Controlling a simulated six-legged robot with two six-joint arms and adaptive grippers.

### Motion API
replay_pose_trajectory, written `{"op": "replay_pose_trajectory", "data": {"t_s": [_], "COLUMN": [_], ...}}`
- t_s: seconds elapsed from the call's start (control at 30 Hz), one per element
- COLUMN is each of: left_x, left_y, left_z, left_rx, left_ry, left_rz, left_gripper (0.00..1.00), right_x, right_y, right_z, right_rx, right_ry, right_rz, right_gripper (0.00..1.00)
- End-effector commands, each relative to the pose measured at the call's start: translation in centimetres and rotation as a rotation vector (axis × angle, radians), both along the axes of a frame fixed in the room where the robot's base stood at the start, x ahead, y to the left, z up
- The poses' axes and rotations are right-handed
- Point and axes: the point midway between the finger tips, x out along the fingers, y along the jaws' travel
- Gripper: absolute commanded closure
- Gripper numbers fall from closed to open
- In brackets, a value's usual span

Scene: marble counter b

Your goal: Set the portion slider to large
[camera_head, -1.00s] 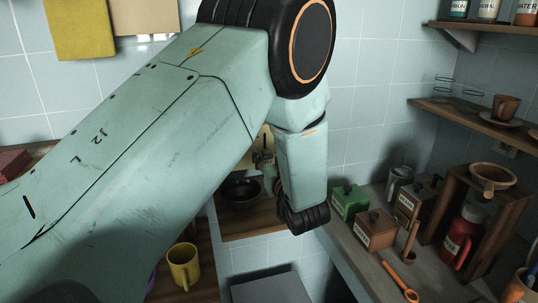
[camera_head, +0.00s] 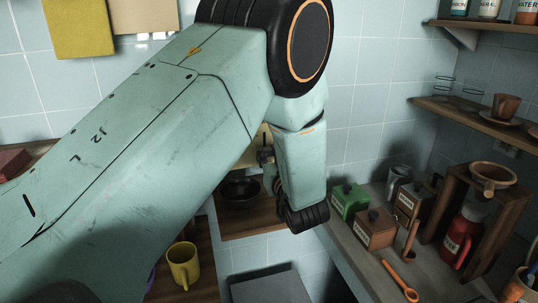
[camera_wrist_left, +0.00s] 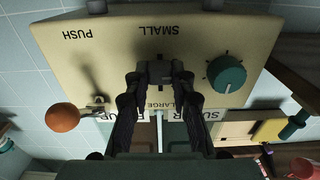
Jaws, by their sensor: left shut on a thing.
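The dispenser's cream front panel (camera_wrist_left: 90,50) fills the upper part of the left wrist view, its lettering upside down. The dark portion slider (camera_wrist_left: 160,68) sits between the SMALL label (camera_wrist_left: 158,30) and the LARGE label (camera_wrist_left: 160,104). My left gripper (camera_wrist_left: 159,76) is shut on the slider, one dark finger on each side. The fingers partly cover the area around LARGE. In the head view my left arm hides most of the dispenser, and a bit of its cream body (camera_head: 264,136) shows. My right gripper is not in view.
A teal knob (camera_wrist_left: 226,74) and an orange ball-ended lever (camera_wrist_left: 62,117) flank the slider. A dark bowl (camera_head: 240,192) stands below the dispenser. A yellow mug (camera_head: 183,264) is at the lower left. Boxes, a red jar (camera_head: 462,236) and a wooden stand crowd the right counter.

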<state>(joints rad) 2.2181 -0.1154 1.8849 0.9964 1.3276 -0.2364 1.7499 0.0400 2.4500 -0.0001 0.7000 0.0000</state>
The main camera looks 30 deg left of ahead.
Motion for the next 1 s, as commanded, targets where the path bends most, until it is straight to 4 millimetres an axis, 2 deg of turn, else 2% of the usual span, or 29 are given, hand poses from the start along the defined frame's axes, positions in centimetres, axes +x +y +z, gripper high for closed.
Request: {"op": "replay_pose_trajectory", "data": {"t_s": [0.4,0.73,0.77,1.0], "left_x": [0.0,0.2,0.2,0.1], "left_y": [0.0,0.0,0.0,0.0], "left_z": [4.4,4.8,4.9,4.6], "left_rx": [0.0,0.005,0.005,0.002], "left_ry": [-0.001,-0.011,-0.012,-0.007], "left_rz": [0.0,0.001,0.001,0.0], "left_gripper": [1.0,1.0,0.76,0.55], "right_x": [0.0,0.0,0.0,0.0], "right_y": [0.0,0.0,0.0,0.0], "right_z": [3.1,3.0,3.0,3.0], "right_rx": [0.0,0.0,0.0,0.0], "right_ry": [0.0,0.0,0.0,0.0], "right_rz": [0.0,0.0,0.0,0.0], "right_gripper": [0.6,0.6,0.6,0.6]}}
